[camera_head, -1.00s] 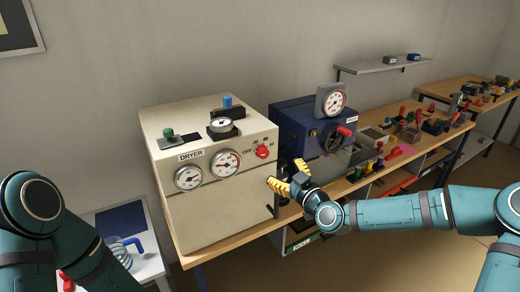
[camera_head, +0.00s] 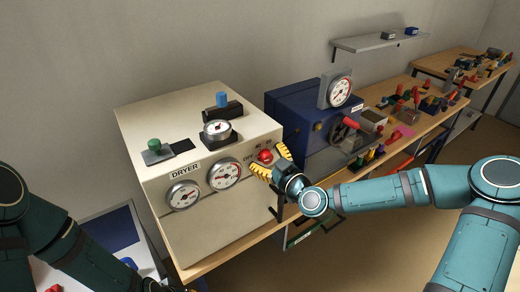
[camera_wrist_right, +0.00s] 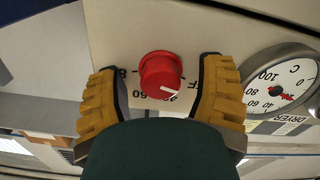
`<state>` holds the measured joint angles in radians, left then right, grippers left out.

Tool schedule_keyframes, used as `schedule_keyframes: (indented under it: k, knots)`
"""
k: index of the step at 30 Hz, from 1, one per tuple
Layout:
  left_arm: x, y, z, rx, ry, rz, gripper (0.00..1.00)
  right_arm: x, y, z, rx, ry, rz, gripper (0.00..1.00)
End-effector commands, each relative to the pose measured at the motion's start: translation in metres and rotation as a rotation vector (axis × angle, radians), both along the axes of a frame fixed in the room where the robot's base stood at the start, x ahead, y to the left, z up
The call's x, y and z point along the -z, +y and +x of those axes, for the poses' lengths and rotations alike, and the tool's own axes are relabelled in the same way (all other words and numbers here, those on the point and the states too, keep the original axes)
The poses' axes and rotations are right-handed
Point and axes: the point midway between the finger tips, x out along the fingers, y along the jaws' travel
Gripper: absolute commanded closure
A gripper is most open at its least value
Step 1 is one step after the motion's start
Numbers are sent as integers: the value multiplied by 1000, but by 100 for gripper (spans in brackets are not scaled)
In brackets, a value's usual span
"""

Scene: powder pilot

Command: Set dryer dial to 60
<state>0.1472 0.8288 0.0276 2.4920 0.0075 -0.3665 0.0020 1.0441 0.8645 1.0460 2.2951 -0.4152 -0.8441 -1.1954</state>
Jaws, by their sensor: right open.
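The dryer (camera_head: 215,215) is a cream box on the bench with a red dial knob (camera_head: 265,155) at the upper right of its front. In the right wrist view the red knob (camera_wrist_right: 160,72) sits between my two yellow fingers, with a gap on each side. Printed numbers ring it, partly hidden; its white mark is on the lower right, near what reads as 40. My right gripper (camera_head: 267,159) is open at the dial, its fingers on either side of the knob; it also shows in the right wrist view (camera_wrist_right: 158,66). My left gripper is out of view.
Two round gauges, the left one (camera_head: 183,195) and the right one (camera_head: 225,174), are left of the dial. A blue machine (camera_head: 300,118) with a red-handled wheel stands close on the right. The bench beyond holds several small items.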

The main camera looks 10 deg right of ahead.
Motion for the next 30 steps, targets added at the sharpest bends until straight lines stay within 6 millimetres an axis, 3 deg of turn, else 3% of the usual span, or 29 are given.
schedule_keyframes:
  k: [12, 18, 30]
  knots:
    - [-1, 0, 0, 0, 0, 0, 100, 0, 0, -2, 1, 0, 0, 30]
    - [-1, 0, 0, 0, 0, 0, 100, 0, 0, -2, 1, 0, 0, 100]
    - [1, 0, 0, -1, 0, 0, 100, 0, 0, -2, 2, 15, 47, 100]
